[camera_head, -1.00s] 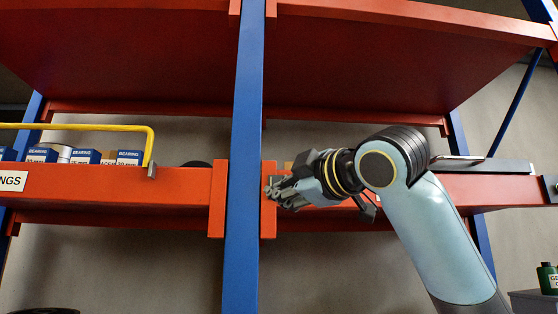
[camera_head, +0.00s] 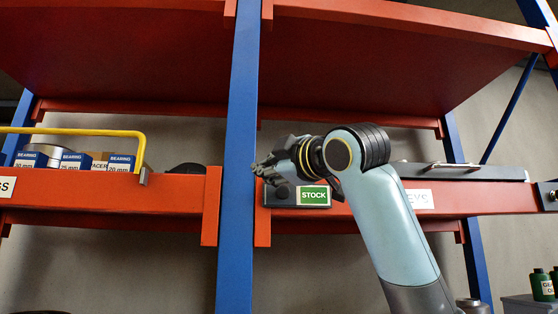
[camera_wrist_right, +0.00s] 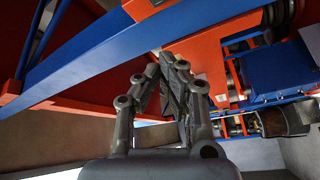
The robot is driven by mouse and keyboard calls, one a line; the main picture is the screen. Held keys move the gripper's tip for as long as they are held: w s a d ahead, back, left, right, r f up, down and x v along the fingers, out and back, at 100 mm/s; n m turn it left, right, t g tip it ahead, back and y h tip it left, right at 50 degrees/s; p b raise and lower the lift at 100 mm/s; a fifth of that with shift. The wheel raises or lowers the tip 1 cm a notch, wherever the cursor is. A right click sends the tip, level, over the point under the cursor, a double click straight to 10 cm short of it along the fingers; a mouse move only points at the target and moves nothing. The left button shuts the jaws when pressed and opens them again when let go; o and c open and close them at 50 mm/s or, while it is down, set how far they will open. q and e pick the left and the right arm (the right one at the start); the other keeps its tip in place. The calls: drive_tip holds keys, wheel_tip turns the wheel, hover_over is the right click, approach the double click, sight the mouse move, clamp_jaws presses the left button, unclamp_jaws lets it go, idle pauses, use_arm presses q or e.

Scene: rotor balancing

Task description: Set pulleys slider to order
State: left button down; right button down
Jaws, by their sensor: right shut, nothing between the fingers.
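The pulleys slider (camera_head: 297,195) is a small grey plate on the red shelf front, just right of the blue post. Its right part shows a green field reading STOCK, and a dark round knob (camera_head: 282,190) sits at its left. My right gripper (camera_head: 257,168) is shut and empty, just above and left of the slider, in front of the post's edge. Whether it touches anything cannot be told. In the right wrist view its fingers (camera_wrist_right: 168,62) are together with nothing between them; the slider cannot be made out there. My left gripper is not in view.
A white shelf label (camera_head: 418,199) ending in "EYS" is partly behind my right arm. The blue post (camera_head: 240,120) stands close to the gripper. At left, bearing boxes (camera_head: 75,162) stand behind a yellow rail (camera_head: 70,131). Green containers (camera_head: 543,285) stand at lower right.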

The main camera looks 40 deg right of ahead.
sight(282, 193)
drive_tip(key=w+d, duration=0.1)
drive_tip(key=w+d+f, duration=0.1)
drive_tip(key=w+d, duration=0.1)
drive_tip(key=shift+d+p, duration=0.25)
drive_tip(key=shift+p, duration=0.1)
idle(0.5)
